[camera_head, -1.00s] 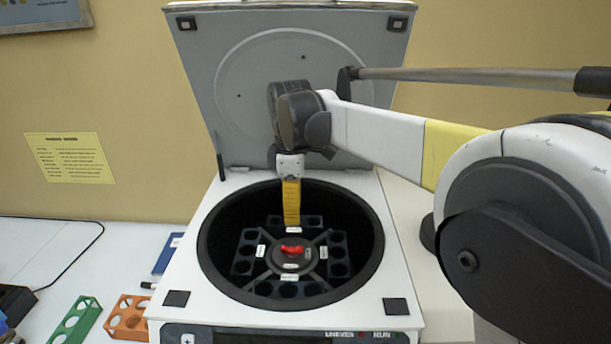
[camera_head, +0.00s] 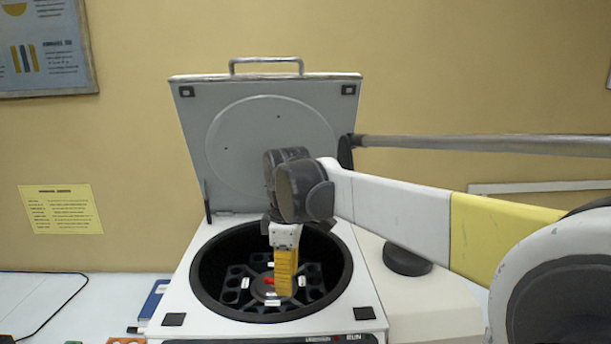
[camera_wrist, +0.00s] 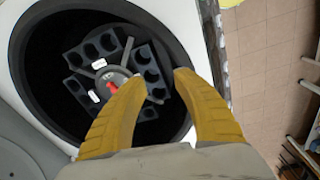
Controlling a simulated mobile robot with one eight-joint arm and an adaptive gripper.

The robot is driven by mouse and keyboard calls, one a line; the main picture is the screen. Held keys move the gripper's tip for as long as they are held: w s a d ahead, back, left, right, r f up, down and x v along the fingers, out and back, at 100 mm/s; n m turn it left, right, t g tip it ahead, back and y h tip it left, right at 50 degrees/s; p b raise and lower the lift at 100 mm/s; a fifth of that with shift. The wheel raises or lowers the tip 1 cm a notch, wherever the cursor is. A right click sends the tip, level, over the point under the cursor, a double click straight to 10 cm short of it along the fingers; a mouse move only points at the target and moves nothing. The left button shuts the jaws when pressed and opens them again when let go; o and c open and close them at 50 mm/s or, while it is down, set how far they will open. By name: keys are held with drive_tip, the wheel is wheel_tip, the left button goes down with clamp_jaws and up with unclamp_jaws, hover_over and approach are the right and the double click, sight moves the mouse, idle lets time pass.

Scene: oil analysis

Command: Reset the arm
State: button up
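My gripper (camera_head: 284,274) has yellow fingers and hangs over the open centrifuge bowl in the head view. In the wrist view its two fingers (camera_wrist: 158,78) are spread apart with nothing between them, so it is open and empty. The white centrifuge (camera_head: 362,290) stands with its grey lid (camera_head: 262,130) raised behind my arm. Its black rotor (camera_head: 240,297) has several empty-looking holes, white labels and a red knob (camera_head: 268,281) at the centre. The red knob (camera_wrist: 112,87) also shows in the wrist view, left of the fingertips. My fingers hide part of the rotor.
A blue book (camera_head: 153,299) lies left of the centrifuge, near a black cable (camera_head: 62,308). An orange rack (camera_head: 126,341) is cut off at the bottom edge. The yellow wall stands behind. Tiled floor (camera_wrist: 265,50) shows beyond the centrifuge in the wrist view.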

drive_tip(key=s+d+m, duration=0.2)
drive_tip(key=d, duration=0.1)
drive_tip(key=s+d+r+m+t, duration=0.1)
drive_tip(key=s+d+m, duration=0.1)
drive_tip(key=d, duration=0.2)
drive_tip(key=s+d+r+m+t, duration=0.1)
drive_tip(key=s+d+m, duration=0.1)
drive_tip(key=d, duration=0.1)
drive_tip(key=shift+s+d, duration=0.35)
drive_tip(key=shift+d, duration=0.05)
drive_tip(key=s+d+f+m+t, duration=0.2)
drive_tip(key=s+d+f+m, duration=0.1)
drive_tip(key=s+d+m, duration=0.3)
drive_tip(key=s+d+f+m+t, duration=0.2)
drive_tip(key=s+d+f+m, duration=0.3)
drive_tip(key=s, duration=0.3)
wheel_tip(320, 180, down, 13)
drive_tip(key=b, duration=1.4)
drive_tip(key=shift+w+d+r, duration=0.15)
drive_tip(key=shift+d+r, duration=0.05)
drive_tip(key=shift+d, duration=0.25)
